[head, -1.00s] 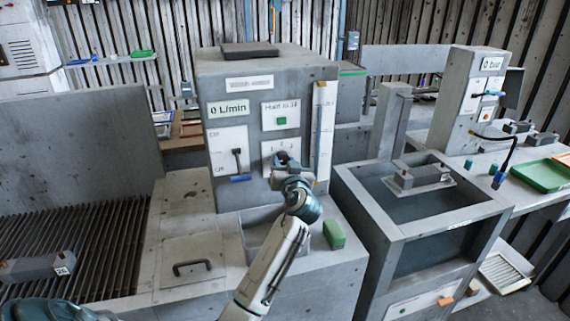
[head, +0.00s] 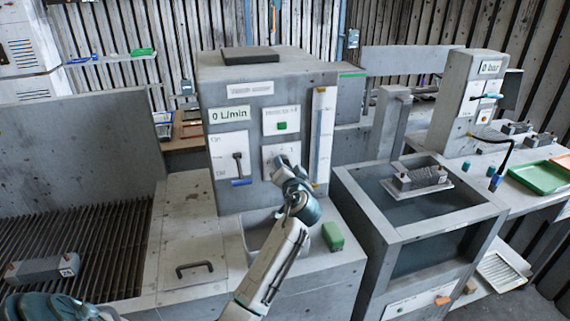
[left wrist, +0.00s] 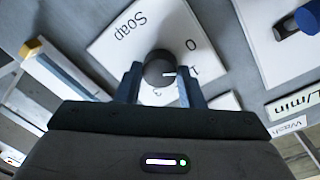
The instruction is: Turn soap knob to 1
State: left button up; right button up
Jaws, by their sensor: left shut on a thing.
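The soap knob (left wrist: 158,70) is a dark round knob on a white panel marked "Soap" (left wrist: 125,33) in the left wrist view. Its white pointer mark points at or close to the 1, below the 0 in that picture. My left gripper (left wrist: 161,74) has one finger on each side of the knob and is shut on it. In the head view my left gripper (head: 284,166) is at the soap panel (head: 269,153) on the grey machine's front and hides the knob. My right gripper is not in view.
A lever with a blue handle (head: 241,182) is left of the soap panel. A green button (head: 281,126) is above it, and a tall level gauge (head: 322,130) is to the right. A basin (head: 262,232) and a green block (head: 333,236) lie below.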

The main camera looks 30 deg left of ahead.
pick_arm(q)
jog(key=shift+m+p, duration=0.55)
jog(key=shift+m, duration=0.65)
jog(key=o, duration=1)
jog(key=shift+d, duration=0.1)
